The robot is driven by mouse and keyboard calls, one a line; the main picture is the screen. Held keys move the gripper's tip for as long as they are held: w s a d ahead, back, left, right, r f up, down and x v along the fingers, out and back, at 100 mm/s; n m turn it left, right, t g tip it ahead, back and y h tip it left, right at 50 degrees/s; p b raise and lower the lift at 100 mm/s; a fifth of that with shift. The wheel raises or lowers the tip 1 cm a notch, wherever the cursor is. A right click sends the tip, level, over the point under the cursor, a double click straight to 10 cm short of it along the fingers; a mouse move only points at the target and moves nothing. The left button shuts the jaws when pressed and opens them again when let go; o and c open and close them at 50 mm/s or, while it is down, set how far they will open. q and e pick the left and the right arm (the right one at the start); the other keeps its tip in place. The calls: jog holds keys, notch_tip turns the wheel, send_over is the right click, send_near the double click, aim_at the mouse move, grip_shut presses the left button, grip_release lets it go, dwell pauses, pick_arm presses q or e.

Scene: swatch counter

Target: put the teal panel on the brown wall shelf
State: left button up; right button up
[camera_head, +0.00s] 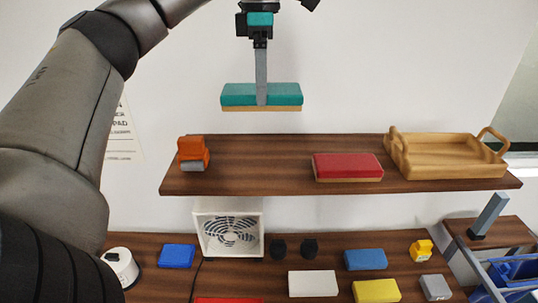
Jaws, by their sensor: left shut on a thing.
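The teal panel (235,93), a flat teal block with a tan underside, hangs level in my left gripper (261,97). The gripper reaches down from above and is shut on the panel's middle. The panel is above the brown wall shelf (255,168), apart from it, over the stretch between the orange object and the red panel. My right gripper does not show clearly; a grey bar (491,214) at the right may be part of my own body.
On the shelf, an orange tape dispenser-like object (193,151) stands left, a red panel (347,166) lies right of centre, and a wooden tray (450,167) is at the right end. Bare shelf lies between orange and red. Below, a counter (160,287) holds a fan (230,233) and several coloured blocks.

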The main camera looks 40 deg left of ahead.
pick_arm(q)
notch_tip(320, 180, down, 3)
jog(key=shift+f, duration=0.1)
notch_tip(320, 180, down, 9)
jog(key=b, duration=0.3)
jog(key=shift+f, duration=2.4)
pick_arm(e)
jog(key=f, duration=0.1)
jog(key=w+f, duration=0.1)
jog(key=f, duration=0.1)
jog(key=shift+w+f, duration=0.1)
jog(key=shift+w, duration=0.05)
pick_arm(q)
jog(key=shift+f, duration=0.15)
jog(key=o, duration=1.2)
jog(key=shift+c, duration=0.2)
